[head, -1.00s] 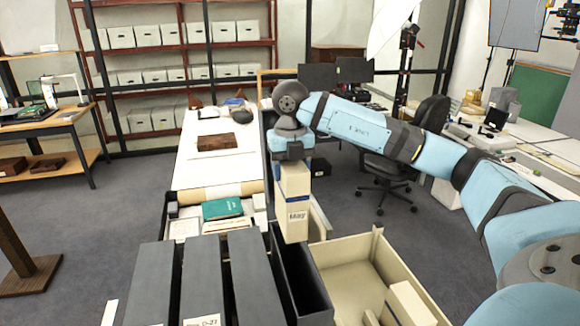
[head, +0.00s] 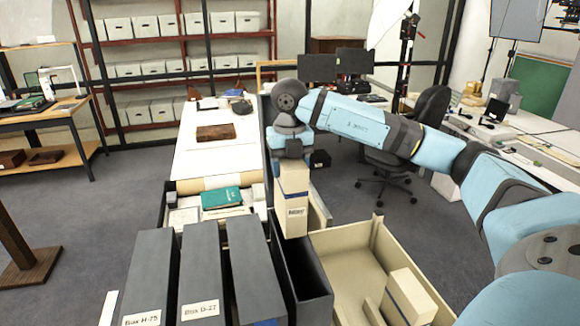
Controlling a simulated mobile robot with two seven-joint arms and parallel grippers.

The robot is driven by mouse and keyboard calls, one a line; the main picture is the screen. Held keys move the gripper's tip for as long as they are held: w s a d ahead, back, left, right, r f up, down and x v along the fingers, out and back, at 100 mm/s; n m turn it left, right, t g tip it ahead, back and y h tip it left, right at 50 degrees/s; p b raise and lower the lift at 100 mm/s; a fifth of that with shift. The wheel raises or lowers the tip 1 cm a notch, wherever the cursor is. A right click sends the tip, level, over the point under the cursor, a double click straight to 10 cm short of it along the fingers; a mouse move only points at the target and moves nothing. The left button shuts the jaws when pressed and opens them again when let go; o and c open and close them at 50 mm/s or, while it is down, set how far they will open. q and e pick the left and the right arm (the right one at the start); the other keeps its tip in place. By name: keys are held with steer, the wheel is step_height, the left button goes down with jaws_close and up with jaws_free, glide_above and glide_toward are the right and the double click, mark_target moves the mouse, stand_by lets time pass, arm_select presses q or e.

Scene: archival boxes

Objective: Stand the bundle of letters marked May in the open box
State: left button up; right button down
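The bundle of letters marked May (head: 292,213) is cream with a blue band and a small label on its front. My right gripper (head: 291,160) is shut on its upper end, with the fingertips poorly visible, and holds it upright. The open box (head: 318,288) is a tall, narrow dark grey box with its dark inside showing. The bundle's lower end overlaps the far part of the box's opening in the head view. I cannot tell whether it is above the rim or slightly inside. My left gripper is not in view.
Closed dark grey boxes (head: 205,265) stand in a row left of the open box. A beige tray (head: 345,265) on the right holds another cream bundle (head: 410,295). A green book (head: 221,197) and papers lie behind the boxes. A long white table (head: 205,165) stretches beyond.

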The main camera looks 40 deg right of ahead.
stand_by(0.6)
steer(key=shift+f, duration=0.1)
steer(key=shift+f+b, duration=1.8)
steer(key=shift+f, duration=0.6)
steer(key=shift+f, duration=0.15)
steer(key=shift+f+b, duration=0.85)
steer(key=shift+f, duration=0.3)
steer(key=shift+f+b, duration=0.85)
steer(key=shift+f, duration=0.55)
